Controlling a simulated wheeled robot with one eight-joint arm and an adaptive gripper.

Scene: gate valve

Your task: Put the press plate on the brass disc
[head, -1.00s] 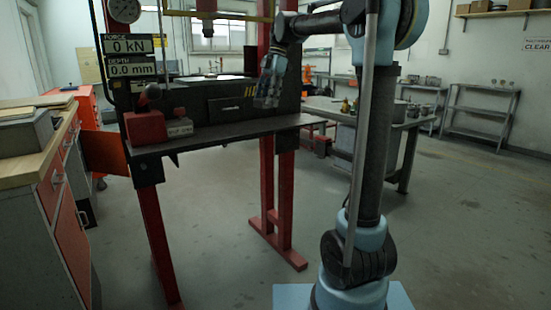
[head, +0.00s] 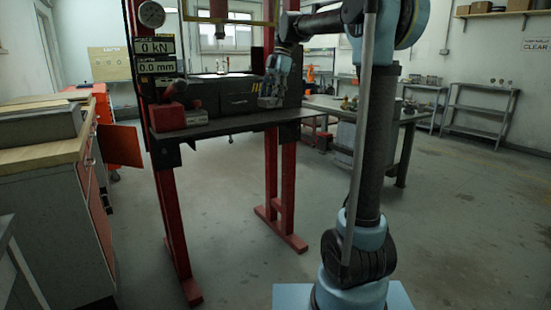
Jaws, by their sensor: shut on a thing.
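My gripper (head: 271,101) points down at the end of my arm, above the right part of the press's dark table (head: 245,124). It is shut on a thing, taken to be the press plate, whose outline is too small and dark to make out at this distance. I cannot make out the brass disc in this view. The press's red frame (head: 178,220) stands left of my arm, with its ram (head: 218,10) at the top.
A red hand-pump unit (head: 168,117) sits on the table's left end, below the force and depth displays (head: 155,57). A wooden-topped cabinet (head: 60,185) stands at the left. A workbench (head: 400,120) is behind my arm. The floor in front is clear.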

